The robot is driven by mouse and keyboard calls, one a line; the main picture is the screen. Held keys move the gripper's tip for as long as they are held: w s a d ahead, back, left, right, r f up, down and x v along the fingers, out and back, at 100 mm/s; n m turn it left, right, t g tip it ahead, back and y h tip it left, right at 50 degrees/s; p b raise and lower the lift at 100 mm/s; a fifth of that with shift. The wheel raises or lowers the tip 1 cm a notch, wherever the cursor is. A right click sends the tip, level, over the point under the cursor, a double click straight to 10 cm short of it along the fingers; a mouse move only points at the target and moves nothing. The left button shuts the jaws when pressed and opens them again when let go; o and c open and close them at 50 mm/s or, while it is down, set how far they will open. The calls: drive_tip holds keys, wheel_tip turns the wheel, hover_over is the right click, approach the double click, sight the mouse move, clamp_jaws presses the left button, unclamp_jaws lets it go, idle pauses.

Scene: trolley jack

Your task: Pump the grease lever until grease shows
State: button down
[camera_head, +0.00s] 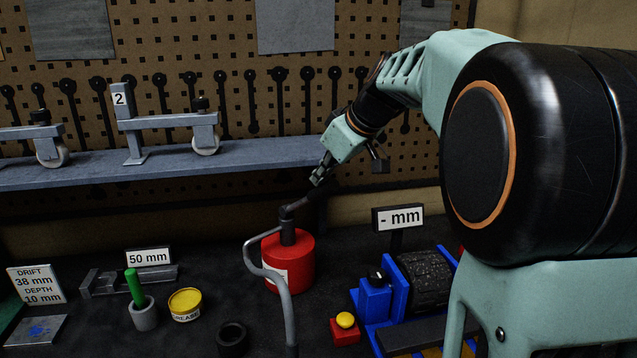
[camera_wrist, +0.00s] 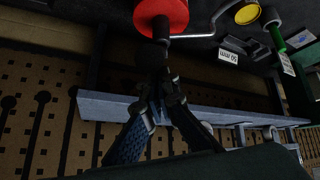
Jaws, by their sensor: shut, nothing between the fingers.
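The grease pump is a red can (camera_head: 289,262) with a dark neck and a grey bent hose (camera_head: 275,275) coming off it. Its dark lever (camera_head: 303,202) slopes up to the right from the neck toward my gripper (camera_head: 318,178). The gripper is shut with nothing held, at or just above the lever's far end; whether they touch I cannot tell. In the wrist view the red can (camera_wrist: 160,14) is at the top, and the gripper fingers (camera_wrist: 160,95) converge beneath the dark lever, which blends into the dark background. I make out no grease at the hose.
A grey shelf (camera_head: 250,157) with caster brackets runs behind the gripper against the pegboard. On the bench stand a yellow grease tin (camera_head: 185,303), a green-handled tool (camera_head: 135,287), a black ring (camera_head: 232,338), a blue fixture (camera_head: 375,300) and a yellow button (camera_head: 345,320).

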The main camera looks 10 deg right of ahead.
sight(332, 189)
drive_tip(key=s+d+f+t+b, duration=0.1)
drive_tip(key=f+b, duration=0.4)
drive_tip(key=b, duration=0.7)
drive_tip(key=s+d+f+t+y+b, duration=0.1)
drive_tip(key=s+f+b, duration=0.3)
drive_tip(key=b, duration=0.9)
drive_tip(key=shift+s+d+f+t+y, duration=0.25)
drive_tip(key=shift+d+f+t, duration=0.3)
drive_tip(key=shift+f, duration=0.6)
wheel_tip(332, 189, up, 11)
drive_tip(key=shift+w+a+f, duration=0.15)
drive_tip(key=shift+f, duration=0.05)
drive_tip(key=shift+a+r, duration=0.1)
drive_tip(key=shift+r, duration=0.4)
